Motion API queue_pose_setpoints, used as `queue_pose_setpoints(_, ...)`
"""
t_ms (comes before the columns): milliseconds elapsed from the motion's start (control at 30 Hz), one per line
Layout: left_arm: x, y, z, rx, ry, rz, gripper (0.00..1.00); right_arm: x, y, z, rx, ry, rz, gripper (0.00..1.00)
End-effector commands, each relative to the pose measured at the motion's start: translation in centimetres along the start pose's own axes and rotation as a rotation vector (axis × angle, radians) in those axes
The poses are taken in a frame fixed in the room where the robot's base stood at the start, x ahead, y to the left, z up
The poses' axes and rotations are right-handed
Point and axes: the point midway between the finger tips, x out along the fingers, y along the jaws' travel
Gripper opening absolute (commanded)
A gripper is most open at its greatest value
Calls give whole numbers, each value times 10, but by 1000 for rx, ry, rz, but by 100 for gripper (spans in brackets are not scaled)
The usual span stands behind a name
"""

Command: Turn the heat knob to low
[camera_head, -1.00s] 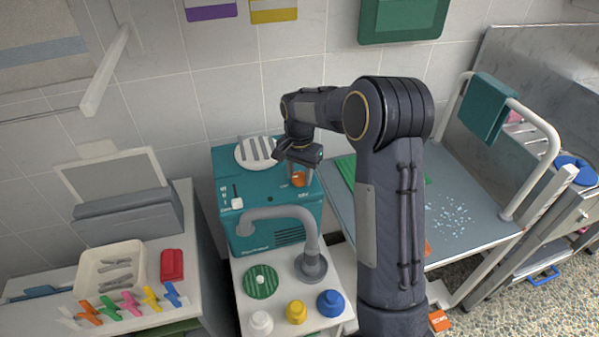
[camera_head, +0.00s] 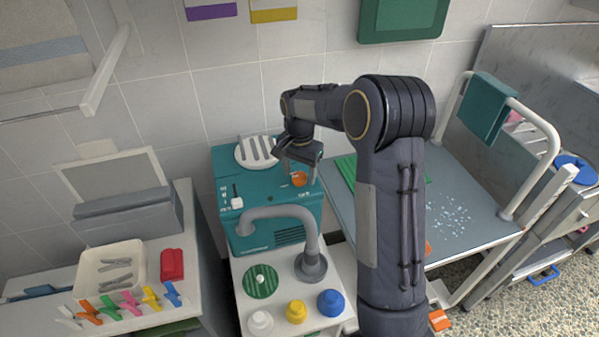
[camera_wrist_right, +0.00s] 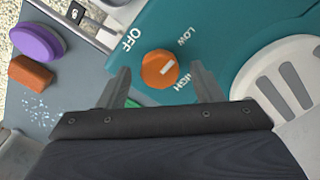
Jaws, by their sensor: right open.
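The orange heat knob (camera_wrist_right: 157,69) sits on the teal dryer unit (camera_wrist_right: 215,30). It also shows in the head view (camera_head: 300,179) on the unit's top. OFF, LOW and HIGH are printed around it. Its short white mark points to the right in the wrist view, towards the gap between LOW and HIGH. My right gripper (camera_wrist_right: 160,69) is open, with a fingertip on either side of the knob and a visible gap to each. In the head view the right gripper (camera_head: 299,174) is over the knob. My left gripper is not in view.
A white slotted vent (camera_head: 257,151) and a white slider (camera_head: 237,202) are on the unit near the knob. A grey hose (camera_head: 285,212) arches in front. Several coloured bottles (camera_head: 296,311) stand on the front cart. A grey grooming table (camera_head: 470,205) is to the right.

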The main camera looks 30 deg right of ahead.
Motion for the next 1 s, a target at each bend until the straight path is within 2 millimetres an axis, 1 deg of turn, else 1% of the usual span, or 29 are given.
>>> queue_pose_setpoints(300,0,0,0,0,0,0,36,-54,-1,-1,0,3,-4,60)
queue_pose_setpoints(433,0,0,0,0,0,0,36,-67,0,0,0,1,-2,60)
queue_pose_setpoints(600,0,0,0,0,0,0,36,-72,0,0,0,1,-1,60)
queue_pose_setpoints(1000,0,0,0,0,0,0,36,-72,0,0,0,1,-1,60)
